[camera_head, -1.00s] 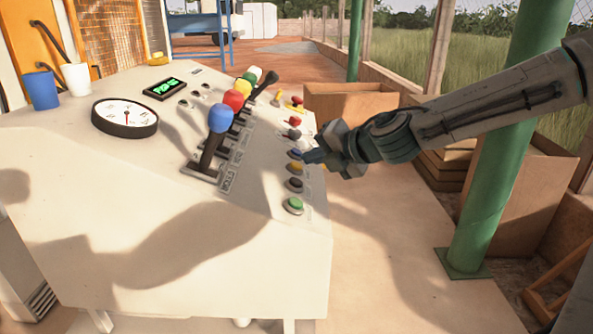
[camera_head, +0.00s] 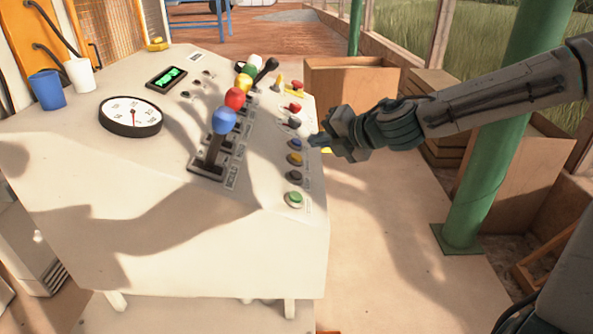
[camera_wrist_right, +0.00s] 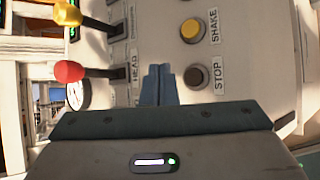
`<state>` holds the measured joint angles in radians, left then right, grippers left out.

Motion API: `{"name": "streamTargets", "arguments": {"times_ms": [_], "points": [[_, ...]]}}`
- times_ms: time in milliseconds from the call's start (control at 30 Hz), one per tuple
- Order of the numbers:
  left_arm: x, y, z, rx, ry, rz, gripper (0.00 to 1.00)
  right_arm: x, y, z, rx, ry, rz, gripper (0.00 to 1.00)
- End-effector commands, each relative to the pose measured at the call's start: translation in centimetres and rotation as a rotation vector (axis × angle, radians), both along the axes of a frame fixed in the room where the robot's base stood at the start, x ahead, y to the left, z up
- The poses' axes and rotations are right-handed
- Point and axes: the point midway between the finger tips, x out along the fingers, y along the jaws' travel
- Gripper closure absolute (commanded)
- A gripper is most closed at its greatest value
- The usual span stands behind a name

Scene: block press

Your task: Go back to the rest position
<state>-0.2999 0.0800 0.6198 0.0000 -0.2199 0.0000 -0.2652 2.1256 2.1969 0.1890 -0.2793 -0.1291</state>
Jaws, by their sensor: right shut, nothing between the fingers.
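My right gripper (camera_head: 318,141) is shut and empty. It hangs just right of the column of push buttons on the sloped panel of the console (camera_head: 95,220), near the blue button (camera_head: 294,144). In the right wrist view its closed fingers (camera_wrist_right: 158,84) point at the panel, near a yellow button (camera_wrist_right: 192,31) marked SHAKE and a dark button (camera_wrist_right: 197,76) marked STOP. The green button (camera_head: 294,198) is lowest in the row. My left gripper is not in view.
Several levers with coloured knobs, such as the blue knob (camera_head: 224,120), stand left of the buttons. A gauge (camera_head: 131,116), a blue cup (camera_head: 47,90) and a white cup (camera_head: 80,75) are farther left. A green post (camera_head: 489,160) and cardboard boxes (camera_head: 350,95) stand right.

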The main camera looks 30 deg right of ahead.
Motion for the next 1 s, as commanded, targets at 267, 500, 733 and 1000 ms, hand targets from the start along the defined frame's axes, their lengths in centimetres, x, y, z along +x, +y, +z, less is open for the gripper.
{"name": "streamTargets", "arguments": {"times_ms": [267,500,733,1000], "points": [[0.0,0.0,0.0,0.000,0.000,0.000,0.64,0.0,0.0,0.0,0.000,0.000,0.000,1.00],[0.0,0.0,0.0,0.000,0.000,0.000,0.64,0.0,0.0,0.0,0.000,0.000,0.000,1.00],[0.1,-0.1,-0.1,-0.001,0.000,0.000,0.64,1.6,-3.3,-0.3,0.068,-0.031,-0.073,1.00],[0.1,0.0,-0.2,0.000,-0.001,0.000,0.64,4.5,-17.1,-5.1,0.305,-0.109,-0.370,1.00]]}}
